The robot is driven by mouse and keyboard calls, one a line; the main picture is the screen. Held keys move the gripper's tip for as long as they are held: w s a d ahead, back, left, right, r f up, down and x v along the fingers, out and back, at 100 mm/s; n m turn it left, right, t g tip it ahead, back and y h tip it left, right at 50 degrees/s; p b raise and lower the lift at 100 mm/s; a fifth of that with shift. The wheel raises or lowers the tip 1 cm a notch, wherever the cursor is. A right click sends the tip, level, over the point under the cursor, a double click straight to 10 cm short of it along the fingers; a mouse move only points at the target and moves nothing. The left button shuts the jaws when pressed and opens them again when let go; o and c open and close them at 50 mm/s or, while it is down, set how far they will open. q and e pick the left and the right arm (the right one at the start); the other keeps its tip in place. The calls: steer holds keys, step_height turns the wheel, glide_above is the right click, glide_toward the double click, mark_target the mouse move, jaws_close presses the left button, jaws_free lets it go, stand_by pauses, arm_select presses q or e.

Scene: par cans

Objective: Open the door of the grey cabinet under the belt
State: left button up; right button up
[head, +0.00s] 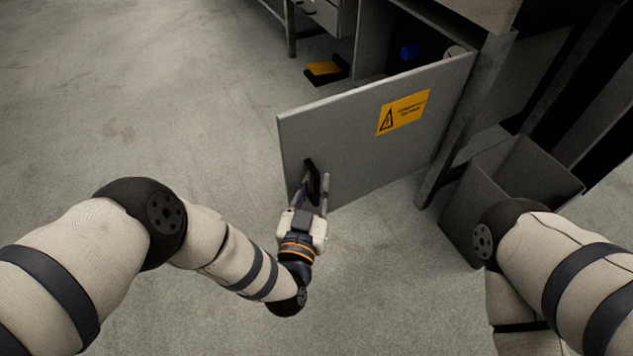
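The grey cabinet door (350,140) stands swung well out from the cabinet (372,40), with a yellow warning label on its face. Its black handle (311,178) is near the door's free edge, at the left. My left gripper (312,188) is at the handle, its fingers apart, one on each side of it. I cannot tell whether either finger touches the handle. My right gripper is out of view; only part of that arm shows at the right.
Inside the cabinet are a blue item (408,52) and a pale round item (454,51), partly hidden by the door. A grey open bin (470,215) stands right of the door, near my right arm. A black and yellow object (324,69) lies behind the door. The floor at left is clear.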

arm_select(q)
steer(key=shift+o, duration=0.6)
steer(key=v, duration=1.2)
steer(key=shift+r, duration=0.1)
